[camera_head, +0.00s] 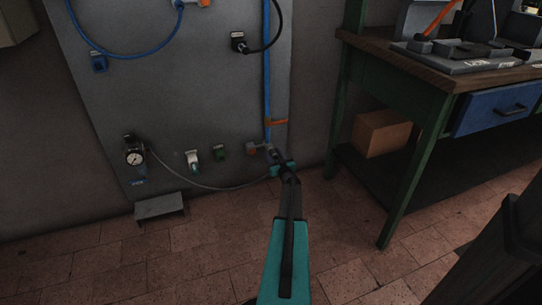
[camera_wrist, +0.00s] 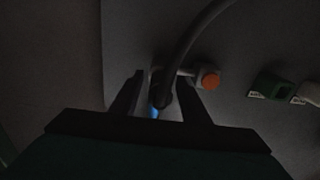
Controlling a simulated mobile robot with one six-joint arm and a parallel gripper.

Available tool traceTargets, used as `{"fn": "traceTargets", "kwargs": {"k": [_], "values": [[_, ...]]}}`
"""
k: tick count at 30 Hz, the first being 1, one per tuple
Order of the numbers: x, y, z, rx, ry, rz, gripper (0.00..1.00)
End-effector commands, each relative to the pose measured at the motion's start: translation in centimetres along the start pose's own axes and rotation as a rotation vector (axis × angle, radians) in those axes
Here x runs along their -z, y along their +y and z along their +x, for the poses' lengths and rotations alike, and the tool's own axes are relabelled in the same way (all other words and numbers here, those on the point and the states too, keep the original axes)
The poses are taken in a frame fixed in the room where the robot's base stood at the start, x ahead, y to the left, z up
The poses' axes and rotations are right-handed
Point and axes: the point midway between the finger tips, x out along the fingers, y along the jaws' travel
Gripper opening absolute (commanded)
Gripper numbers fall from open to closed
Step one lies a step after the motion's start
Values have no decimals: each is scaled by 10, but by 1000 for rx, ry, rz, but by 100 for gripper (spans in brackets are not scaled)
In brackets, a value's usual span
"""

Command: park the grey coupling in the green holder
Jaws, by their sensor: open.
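The grey coupling (camera_wrist: 161,94) sits at the lower end of the blue pipe, beside an orange-capped valve (camera_wrist: 208,79), with a dark grey hose running from it. In the head view the coupling (camera_head: 271,154) is small and partly hidden by my gripper (camera_head: 282,165). In the wrist view my gripper (camera_wrist: 159,77) is open, one finger on each side of the coupling; contact cannot be told. The green holder (camera_head: 219,152) is on the wall panel left of the valve and looks empty. It also shows in the wrist view (camera_wrist: 269,84), at right.
A white holder (camera_head: 193,160) is next to the green one. A pressure gauge (camera_head: 134,158) with the grey hose (camera_head: 205,188) is at the panel's lower left, above a small step (camera_head: 160,206). A green-legged workbench (camera_head: 425,150) stands at right.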

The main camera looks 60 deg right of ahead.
Motion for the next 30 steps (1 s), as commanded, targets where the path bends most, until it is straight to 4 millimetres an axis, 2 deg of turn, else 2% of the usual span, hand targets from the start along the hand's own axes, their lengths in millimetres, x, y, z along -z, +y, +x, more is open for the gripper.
{"fn": "traceTargets", "kwargs": {"k": [17, 18, 20, 25, 30], "values": [[0, 0, 0, 0, 0, 0, 42], [0, 0, 0, 0, 0, 0, 40], [0, 0, 0, 0, 0, 0, 30], [0, 0, 0, 0, 0, 0, 1], [0, 0, 0, 0, 1, 0, 0]]}}
